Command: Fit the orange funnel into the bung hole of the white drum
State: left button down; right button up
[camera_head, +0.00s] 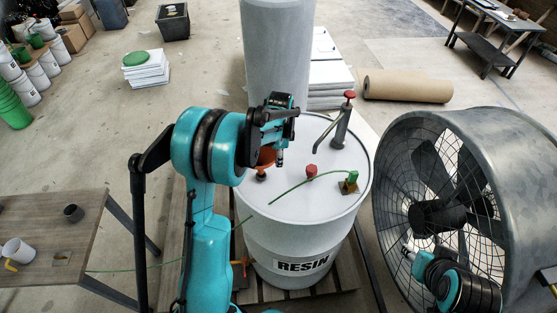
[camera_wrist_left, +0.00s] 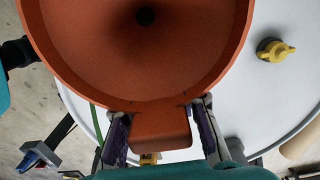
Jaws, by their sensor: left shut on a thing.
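The white drum (camera_head: 290,231), labelled RESIN, stands upright on a wooden pallet. The orange funnel (camera_head: 266,157) is over the left part of its lid, mostly hidden behind my left gripper (camera_head: 281,150). In the left wrist view, the funnel (camera_wrist_left: 90,60) faces the camera with its wide mouth, its dark outlet at top centre. My left gripper (camera_wrist_left: 162,132) is shut on the funnel's tab. A small dark and orange fitting (camera_head: 261,175) shows just below the funnel; I cannot tell whether the spout is in the bung hole. My right gripper (camera_head: 409,249) is by the fan, its fingers unclear.
A hand pump (camera_head: 340,128) with a red knob, a red cap (camera_head: 311,169) and a green-topped piece (camera_head: 352,177) stand on the lid. A yellow cap (camera_wrist_left: 275,50) shows in the wrist view. A large fan (camera_head: 490,150) is close on the right, a table (camera_head: 95,215) on the left.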

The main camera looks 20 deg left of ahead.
pick_arm(q)
jog(key=shift+b, duration=0.55)
dwell(1.1)
jog(key=shift+f+b, duration=2.1)
jog(key=shift+f, duration=0.5)
jog(key=c, duration=1)
grip_release()
jog(key=shift+c, duration=0.2)
notch_tip(320, 180, up, 12)
jog(key=shift+d+r, duration=0.1)
jog(key=shift+w, duration=0.1)
